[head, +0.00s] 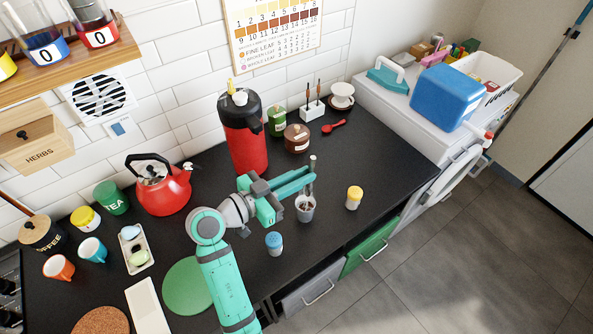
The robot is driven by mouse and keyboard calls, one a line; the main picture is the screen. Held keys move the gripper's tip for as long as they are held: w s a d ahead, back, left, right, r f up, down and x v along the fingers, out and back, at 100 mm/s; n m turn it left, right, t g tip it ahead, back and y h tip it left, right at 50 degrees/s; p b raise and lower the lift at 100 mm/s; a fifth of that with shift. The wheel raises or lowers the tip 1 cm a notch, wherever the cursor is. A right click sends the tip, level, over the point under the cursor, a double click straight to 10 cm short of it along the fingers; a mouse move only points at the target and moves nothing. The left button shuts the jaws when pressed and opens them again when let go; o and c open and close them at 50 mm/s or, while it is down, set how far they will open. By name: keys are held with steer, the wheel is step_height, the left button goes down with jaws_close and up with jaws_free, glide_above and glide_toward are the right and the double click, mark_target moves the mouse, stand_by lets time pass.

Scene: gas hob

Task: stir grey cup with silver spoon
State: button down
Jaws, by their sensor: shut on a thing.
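The grey cup (305,212) stands on the black counter near its front edge, right of the middle of the head view. My gripper (309,179) is above the cup and shut on the silver spoon (312,162). The spoon is close to upright, with its top end showing above the fingers. Its lower part reaches down toward the cup's mouth. The view is too small to tell how deep the spoon's lower end sits inside the cup.
A yellow-topped jar (354,197) stands right of the cup, and a blue-topped jar (274,243) to its lower left. A red flask (245,140) and a red kettle (164,188) stand behind my arm. A red spoon (334,126) lies farther back. The counter's right part is clear.

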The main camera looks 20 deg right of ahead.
mark_target(306, 194)
steer(key=shift+a+f, duration=0.15)
steer(key=shift+f, duration=2.2)
steer(key=shift+a+f, duration=0.1)
steer(key=shift+f, duration=2.25)
